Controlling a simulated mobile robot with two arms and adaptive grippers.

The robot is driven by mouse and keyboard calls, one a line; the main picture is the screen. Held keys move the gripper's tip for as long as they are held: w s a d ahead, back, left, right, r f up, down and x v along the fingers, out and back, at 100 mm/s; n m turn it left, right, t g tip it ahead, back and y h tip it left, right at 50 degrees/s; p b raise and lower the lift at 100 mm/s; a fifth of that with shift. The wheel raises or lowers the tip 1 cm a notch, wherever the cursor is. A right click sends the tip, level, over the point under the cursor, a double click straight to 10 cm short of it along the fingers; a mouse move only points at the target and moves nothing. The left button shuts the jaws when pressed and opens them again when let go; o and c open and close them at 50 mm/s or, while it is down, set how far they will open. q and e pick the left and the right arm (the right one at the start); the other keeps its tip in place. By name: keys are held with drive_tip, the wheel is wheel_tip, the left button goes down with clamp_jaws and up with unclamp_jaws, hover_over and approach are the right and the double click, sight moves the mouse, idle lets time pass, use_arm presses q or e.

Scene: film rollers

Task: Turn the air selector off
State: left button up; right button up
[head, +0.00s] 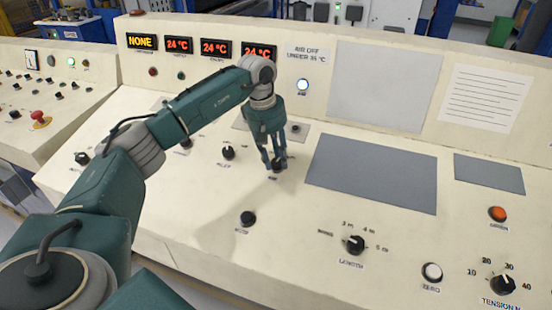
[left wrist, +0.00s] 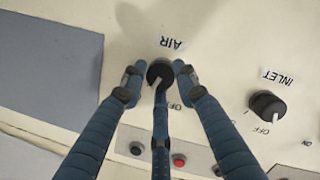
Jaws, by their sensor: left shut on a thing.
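The black air selector (head: 277,167) sits on the cream sloping panel, with an "AIR" label below it in the head view. My left gripper (head: 273,162) reaches down onto it from above. In the left wrist view the knob (left wrist: 160,71) lies between the blue fingers (left wrist: 160,76), which close around it. Its pale pointer shows, aimed down and slightly left in that view. An "OFF" mark beside it is partly hidden by a finger. The round lamp labelled air (head: 302,85) on the upright panel glows bluish white. My right gripper is not in view.
The inlet selector (head: 228,153) is close on the left; it also shows in the left wrist view (left wrist: 267,104). A notice (head: 308,54) reads air off under 35 °C. Displays (head: 178,45) read 24 °C. A length selector (head: 354,244) and a grey plate (head: 371,172) lie to the right.

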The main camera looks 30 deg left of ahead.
use_arm(q)
drive_tip(key=n, duration=0.3)
drive_tip(key=n+b, duration=0.1)
drive_tip(key=n, duration=0.1)
drive_tip(key=shift+s+d+f+t, duration=0.1)
drive_tip(key=shift+s+f+t, duration=0.2)
drive_tip(key=shift+n+t+b, duration=0.4)
drive_tip(key=shift+n+b, duration=0.15)
drive_tip(key=shift+n, duration=1.65)
drive_tip(key=shift+d, duration=0.1)
drive_tip(key=o, duration=1.1)
drive_tip(key=shift+r, duration=0.15)
drive_tip(key=shift+w+r, duration=0.1)
